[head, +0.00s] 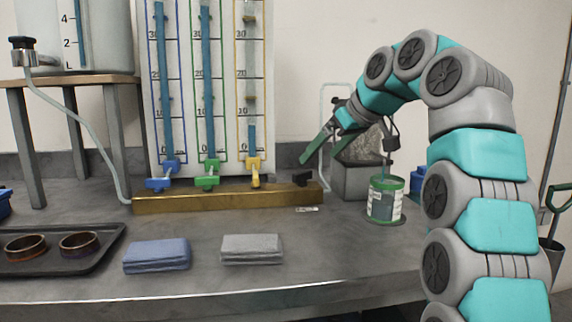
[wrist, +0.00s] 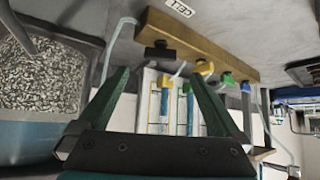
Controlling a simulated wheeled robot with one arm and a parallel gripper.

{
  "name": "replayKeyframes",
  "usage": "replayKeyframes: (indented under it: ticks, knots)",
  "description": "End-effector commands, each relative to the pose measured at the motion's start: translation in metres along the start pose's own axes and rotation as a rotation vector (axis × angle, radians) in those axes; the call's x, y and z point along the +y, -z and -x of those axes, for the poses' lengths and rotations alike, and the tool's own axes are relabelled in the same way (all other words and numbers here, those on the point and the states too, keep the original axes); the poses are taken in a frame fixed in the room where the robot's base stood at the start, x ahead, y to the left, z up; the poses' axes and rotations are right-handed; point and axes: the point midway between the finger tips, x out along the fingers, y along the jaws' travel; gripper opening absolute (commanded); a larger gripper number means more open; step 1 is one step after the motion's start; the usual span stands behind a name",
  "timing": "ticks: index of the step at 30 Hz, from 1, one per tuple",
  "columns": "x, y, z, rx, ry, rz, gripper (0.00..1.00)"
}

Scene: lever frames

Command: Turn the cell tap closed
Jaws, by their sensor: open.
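The cell tap is the black tap (head: 302,178) at the right end of a brass bar (head: 225,200) on the bench. In the wrist view, the black tap (wrist: 160,53) sits between my fingers in the picture, beyond their tips, near the CELL label (wrist: 180,7). Its exact handle angle is hard to read. My gripper (head: 320,157) is above and a little right of the tap, apart from it. In the wrist view, my gripper (wrist: 159,76) has its two green fingers spread, with nothing held between them.
Blue (head: 160,182), green (head: 207,178) and yellow (head: 255,172) taps stand left on the bar, below the tubes. A grey box of granules (head: 358,180) and a green-rimmed can (head: 385,200) stand right. Folded cloths (head: 252,249) lie in front. Bench between bar and cloths is clear.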

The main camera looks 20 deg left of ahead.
Motion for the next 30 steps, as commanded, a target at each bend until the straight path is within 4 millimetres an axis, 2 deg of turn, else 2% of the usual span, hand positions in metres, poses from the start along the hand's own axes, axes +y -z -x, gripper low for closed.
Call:
replayKeyframes:
  ticks: [8, 16, 21, 30]
  knots:
    - [-0.001, -0.002, -0.016, -0.002, 0.003, 0.001, 1.0]
    - [-0.001, -0.002, -0.056, -0.002, 0.003, 0.002, 1.0]
    - [-0.001, 0.0, -0.074, -0.001, 0.001, 0.002, 1.0]
    - [0.0, 0.0, -0.078, 0.001, 0.0, 0.001, 0.99]
